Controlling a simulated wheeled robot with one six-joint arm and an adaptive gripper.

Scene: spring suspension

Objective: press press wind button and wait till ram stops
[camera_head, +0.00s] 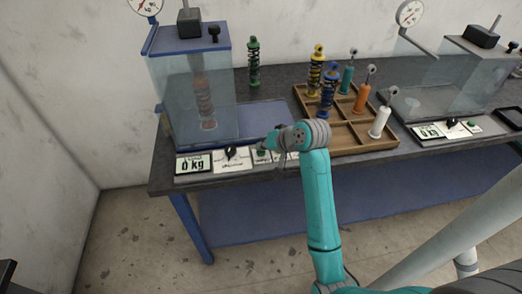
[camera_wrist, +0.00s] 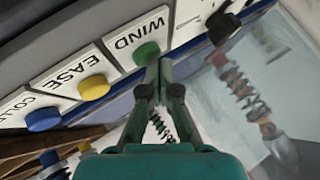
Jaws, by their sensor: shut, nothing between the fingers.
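The press (camera_head: 190,90) stands at the left end of the bench, with a clear guard and blue frame. A red spring unit (camera_head: 204,100) stands upright inside it and also shows in the wrist view (camera_wrist: 245,95). The green WIND button (camera_wrist: 147,50) is on a white panel. My gripper (camera_wrist: 157,68) is shut and empty, its fingertips at the button's lower edge; I cannot tell whether they press it. In the head view my gripper (camera_head: 280,150) is at the bench's front edge, partly hidden by my wrist. The display (camera_head: 193,163) reads 0 kg.
A yellow EASE button (camera_wrist: 94,87) and a blue button (camera_wrist: 43,119) sit beside WIND. A wooden tray (camera_head: 343,136) holds spring units and dampers right of my wrist. A green spring unit (camera_head: 253,62) stands behind. A second press (camera_head: 455,75) is at the right.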

